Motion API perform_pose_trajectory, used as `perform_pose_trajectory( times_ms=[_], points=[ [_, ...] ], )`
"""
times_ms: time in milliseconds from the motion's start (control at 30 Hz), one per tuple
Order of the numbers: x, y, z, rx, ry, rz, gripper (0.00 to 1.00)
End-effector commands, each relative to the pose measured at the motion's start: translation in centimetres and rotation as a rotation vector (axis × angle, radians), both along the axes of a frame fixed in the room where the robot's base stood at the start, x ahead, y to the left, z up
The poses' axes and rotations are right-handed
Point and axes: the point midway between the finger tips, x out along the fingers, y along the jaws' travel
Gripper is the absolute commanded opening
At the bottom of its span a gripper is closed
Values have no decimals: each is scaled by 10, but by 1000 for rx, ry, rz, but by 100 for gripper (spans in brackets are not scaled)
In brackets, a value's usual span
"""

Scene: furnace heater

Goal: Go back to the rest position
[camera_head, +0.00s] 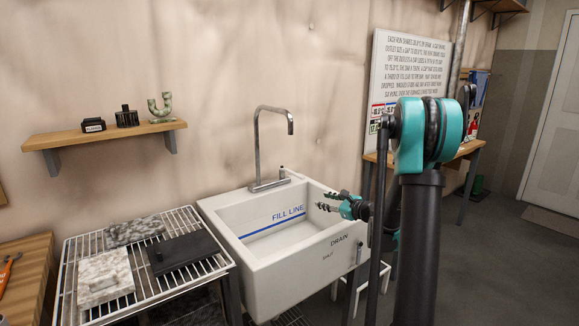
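My gripper (326,201) is at the end of my teal and black arm, above the right part of the white sink (262,285). Its two fingers point left and stand apart, with nothing seen between them. The sink has a blue "FILL LINE" mark inside and the words "DRAIN" and "SHUT" on its right front side. A tall grey faucet (257,150) rises from its back edge. My upright arm link hides part of what lies behind it.
A wire rack (213,262) left of the sink bears stone-like blocks (104,277) and a black plate (183,252). A wall shelf (60,139) holds small items. A lettered board (408,70) and a table (466,151) stand behind my arm. Floor at right is mostly clear.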

Motion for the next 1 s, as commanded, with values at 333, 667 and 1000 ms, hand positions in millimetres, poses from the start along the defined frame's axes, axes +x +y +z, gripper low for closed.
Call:
perform_pose_trajectory(
  times_ms=[333, 667, 1000],
  points=[
    [-99, 34, -16, -579, -129, 232, 38],
    [-223, 30, -54, -1194, -278, 607, 38],
    [-351, -20, -100, -1739, -405, 1126, 38]
  ],
)
